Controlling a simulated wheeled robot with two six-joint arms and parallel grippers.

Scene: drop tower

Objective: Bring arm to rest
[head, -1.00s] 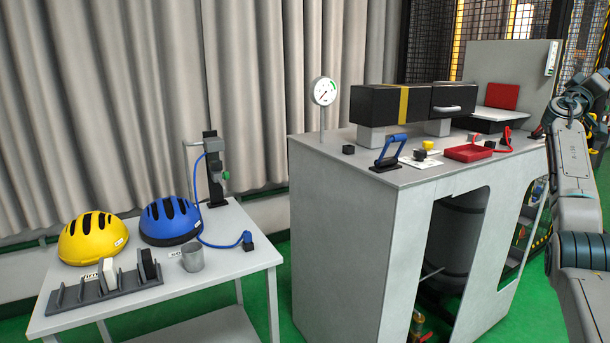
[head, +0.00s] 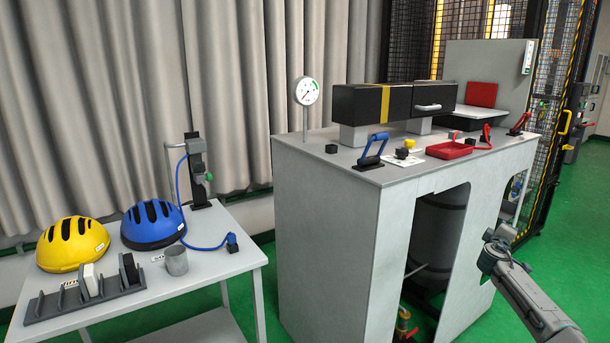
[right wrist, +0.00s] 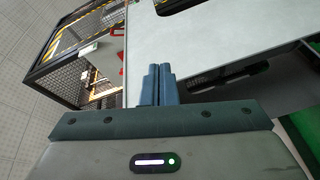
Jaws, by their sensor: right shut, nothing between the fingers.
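My right arm (head: 525,295) comes in from the lower right of the head view, low in front of the right part of the grey bench. My right gripper (right wrist: 156,72) is shut and empty in the right wrist view, its two blue-grey fingers together. The bench's pale surface (right wrist: 220,45) shows beyond the fingertips; I cannot tell the exact distance. My left gripper is in neither view.
A side table (head: 215,268) holds yellow (head: 68,246) and blue helmets (head: 150,226). Green floor is open at right.

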